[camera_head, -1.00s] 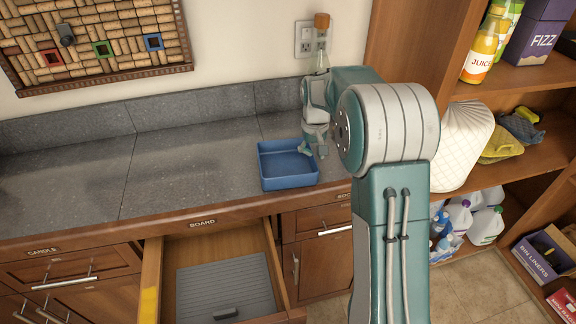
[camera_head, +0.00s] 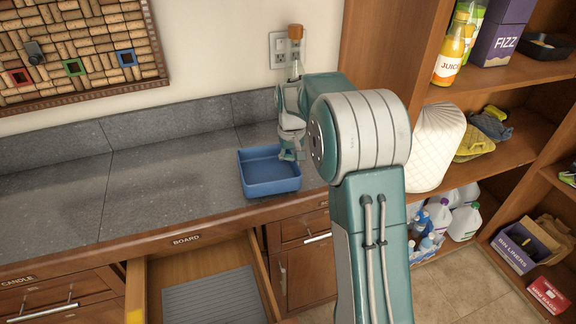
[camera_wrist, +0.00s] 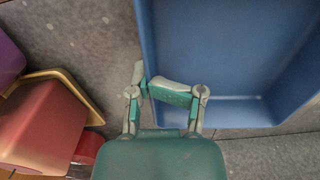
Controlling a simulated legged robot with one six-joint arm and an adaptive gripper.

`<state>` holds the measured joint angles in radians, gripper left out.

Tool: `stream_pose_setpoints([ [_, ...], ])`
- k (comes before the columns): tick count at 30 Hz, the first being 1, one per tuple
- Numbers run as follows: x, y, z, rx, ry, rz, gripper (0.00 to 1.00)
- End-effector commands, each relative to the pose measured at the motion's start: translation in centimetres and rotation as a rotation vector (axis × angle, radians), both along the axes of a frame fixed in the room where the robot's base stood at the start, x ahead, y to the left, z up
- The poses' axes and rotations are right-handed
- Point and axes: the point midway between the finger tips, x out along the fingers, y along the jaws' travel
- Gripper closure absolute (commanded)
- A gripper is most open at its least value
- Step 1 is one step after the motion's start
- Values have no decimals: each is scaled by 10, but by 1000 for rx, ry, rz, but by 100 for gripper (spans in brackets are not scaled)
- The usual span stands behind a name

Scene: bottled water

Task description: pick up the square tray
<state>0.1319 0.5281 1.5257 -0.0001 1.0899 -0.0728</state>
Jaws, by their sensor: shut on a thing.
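The square tray (camera_head: 268,178) is blue, shallow and open-topped. In the head view it is at the grey counter's front edge, left of my arm, and looks empty. In the wrist view its blue wall and floor (camera_wrist: 225,55) fill the upper right. My gripper (camera_head: 291,153) is at the tray's right back rim in the head view. In the wrist view my gripper (camera_wrist: 150,88) is shut on the tray's near wall, one finger on each side. I cannot tell whether the tray's underside touches the counter.
A clear bottle with an orange-brown top (camera_head: 295,32) stands behind my gripper. An open drawer (camera_head: 212,295) juts out below the counter. A wooden shelf unit (camera_head: 505,90) with bottles and boxes stands at right. The counter left of the tray (camera_head: 150,185) is clear.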

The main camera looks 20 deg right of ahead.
Motion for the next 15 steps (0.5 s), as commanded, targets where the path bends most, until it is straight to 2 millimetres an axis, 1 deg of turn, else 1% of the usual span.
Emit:
stream_pose_setpoints([
  [1, 1, -1, 9, 0, -6, -1, 100],
  [3, -2, 0, 21, 1, -6, 0, 100],
  [8, -22, 10, 46, 0, -7, 0, 100],
  [13, -45, 20, 76, 0, -7, 1, 100],
  [15, -57, 25, 82, 0, -4, 1, 100],
])
